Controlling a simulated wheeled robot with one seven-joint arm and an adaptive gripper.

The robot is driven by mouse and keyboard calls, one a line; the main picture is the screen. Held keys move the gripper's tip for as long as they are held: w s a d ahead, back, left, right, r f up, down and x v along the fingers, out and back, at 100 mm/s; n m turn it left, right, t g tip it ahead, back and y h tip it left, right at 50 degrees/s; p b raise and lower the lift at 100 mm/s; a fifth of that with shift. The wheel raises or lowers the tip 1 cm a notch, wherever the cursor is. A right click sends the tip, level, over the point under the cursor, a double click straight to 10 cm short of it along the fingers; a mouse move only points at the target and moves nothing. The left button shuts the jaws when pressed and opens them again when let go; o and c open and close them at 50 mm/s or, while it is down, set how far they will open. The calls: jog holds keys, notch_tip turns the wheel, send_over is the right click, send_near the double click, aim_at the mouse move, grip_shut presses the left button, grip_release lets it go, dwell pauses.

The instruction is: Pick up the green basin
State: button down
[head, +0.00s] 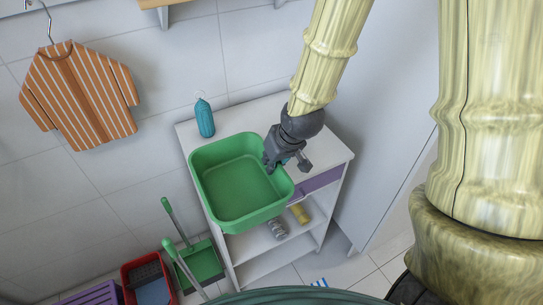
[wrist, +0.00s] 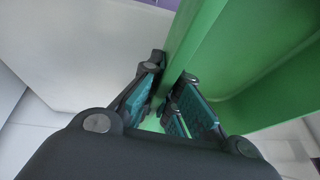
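The green basin (head: 238,182) is a deep tub with rounded corners. In the head view it sits at the white shelf unit's top and reaches out past its front edge; I cannot tell whether it rests on the top or is raised. My gripper (head: 275,165) is at the basin's right rim. In the wrist view the basin (wrist: 245,50) fills the right side, and its wall passes between the two fingers of my gripper (wrist: 170,85). The fingers are close on both sides of the wall and look shut on it. The exact contact is partly hidden.
A teal bottle (head: 205,118) stands on the white shelf unit (head: 335,153) behind the basin. Cans (head: 278,229) are on a lower shelf. A green dustpan (head: 201,264), a red crate (head: 133,268) and a purple crate (head: 95,295) are on the floor. A striped shirt (head: 78,95) hangs left.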

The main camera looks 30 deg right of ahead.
jog(key=shift+s+r+p, duration=0.3)
jog(key=shift+r+p, duration=0.05)
jog(key=shift+p, duration=1.8)
jog(key=shift+s+a+p, duration=0.1)
jog(key=shift+s+p, duration=0.2)
jog(key=shift+p, duration=0.8)
jog(key=shift+s+p, duration=0.3)
jog(key=shift+p, duration=0.95)
jog(key=shift+s+a+f+p, duration=0.1)
jog(key=shift+s+p, duration=0.1)
jog(key=shift+p, duration=0.25)
jog(key=shift+s+f, duration=0.1)
jog(key=shift+s, duration=0.05)
